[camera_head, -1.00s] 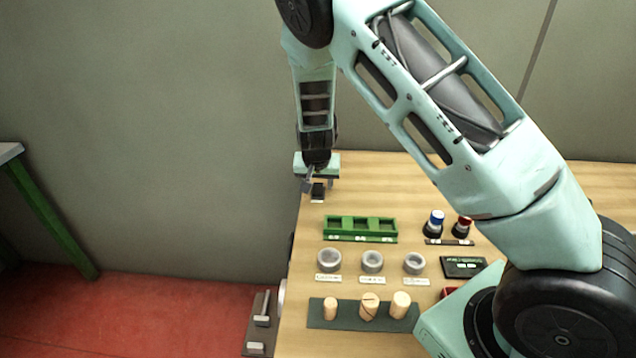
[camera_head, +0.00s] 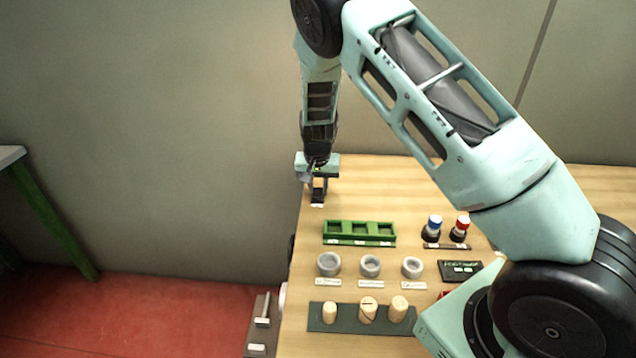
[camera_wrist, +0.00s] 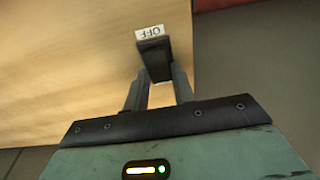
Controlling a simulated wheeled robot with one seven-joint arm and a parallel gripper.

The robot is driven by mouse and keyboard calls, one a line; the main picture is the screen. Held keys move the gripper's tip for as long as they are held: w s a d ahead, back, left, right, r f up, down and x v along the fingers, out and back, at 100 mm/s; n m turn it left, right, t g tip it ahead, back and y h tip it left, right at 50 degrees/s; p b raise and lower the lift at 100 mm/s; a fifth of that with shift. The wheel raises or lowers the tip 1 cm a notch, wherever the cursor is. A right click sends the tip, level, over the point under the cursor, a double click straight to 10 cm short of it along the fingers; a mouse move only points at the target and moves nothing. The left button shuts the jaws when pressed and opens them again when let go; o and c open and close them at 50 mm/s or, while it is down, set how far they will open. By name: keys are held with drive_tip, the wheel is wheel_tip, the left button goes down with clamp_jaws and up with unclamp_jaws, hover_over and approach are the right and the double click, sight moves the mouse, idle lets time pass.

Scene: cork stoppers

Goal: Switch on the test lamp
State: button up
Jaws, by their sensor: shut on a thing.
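A dark switch block (camera_wrist: 154,57) stands at the table's far left corner, with a white label (camera_wrist: 150,33) reading OFF beside it. In the head view the switch (camera_head: 318,197) is small and partly covered by my gripper (camera_head: 318,184). In the wrist view my gripper (camera_wrist: 160,75) has its two fingers close on either side of the switch's dark body, shut on it. I cannot tell a lamp apart in these views.
On the wooden table (camera_head: 400,185) stand a green tray (camera_head: 360,243), several grey rings (camera_head: 370,266), cork stoppers (camera_head: 367,311) on a dark mat, a blue-topped piece (camera_head: 433,228) and a red-topped piece (camera_head: 461,229). The table's left edge is close to my gripper.

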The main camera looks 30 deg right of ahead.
sight(318, 190)
drive_tip(key=shift+w+d+g+y, duration=0.15)
drive_tip(key=shift+w+g+y, duration=0.1)
drive_tip(key=shift+g+y, duration=0.45)
drive_tip(key=o, duration=1)
wheel_tip(318, 190, up, 12)
drive_tip(key=shift+f+b, duration=0.1)
drive_tip(key=shift+b, duration=0.65)
